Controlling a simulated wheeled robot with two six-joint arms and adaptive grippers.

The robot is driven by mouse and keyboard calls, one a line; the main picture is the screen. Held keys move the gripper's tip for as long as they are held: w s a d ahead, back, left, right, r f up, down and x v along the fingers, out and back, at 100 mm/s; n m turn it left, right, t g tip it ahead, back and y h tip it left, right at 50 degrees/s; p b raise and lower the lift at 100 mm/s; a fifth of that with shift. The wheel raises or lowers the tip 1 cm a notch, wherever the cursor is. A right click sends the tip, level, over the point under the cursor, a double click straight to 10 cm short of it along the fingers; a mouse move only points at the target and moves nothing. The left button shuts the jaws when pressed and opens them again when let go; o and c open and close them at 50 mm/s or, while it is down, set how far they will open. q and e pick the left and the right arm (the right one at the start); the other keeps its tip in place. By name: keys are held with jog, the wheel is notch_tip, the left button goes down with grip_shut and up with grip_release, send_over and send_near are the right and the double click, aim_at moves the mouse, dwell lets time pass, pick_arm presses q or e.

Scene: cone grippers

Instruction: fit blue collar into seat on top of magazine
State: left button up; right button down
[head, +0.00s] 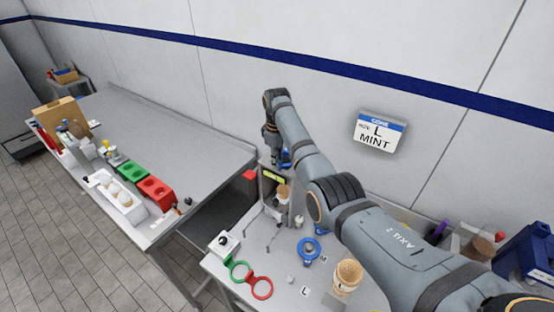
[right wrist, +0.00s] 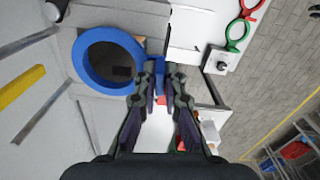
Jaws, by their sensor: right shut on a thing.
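My right gripper (right wrist: 162,75) is shut on the tab of a blue collar (right wrist: 80,60). In the right wrist view the ring sits left of the fingertips, over a grey surface with a dark opening showing through it. In the head view the right gripper (head: 278,152) is above the magazine (head: 266,190), a grey upright frame at the table's back left, with a bit of the blue collar (head: 286,157) showing. The arm partly hides this spot. I cannot tell whether the collar touches the seat. My left gripper is not in view.
Another blue ring (head: 308,250) stands on the near table. Green (head: 239,271) and red (head: 261,288) rings lie at its front edge by a white box (head: 224,244). A cone stack (head: 346,275) stands to the right. A long grey table (head: 190,140) lies left.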

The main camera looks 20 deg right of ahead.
jog(key=c, duration=1.4)
grip_release()
notch_tip(320, 180, up, 12)
jog(key=shift+f, duration=0.1)
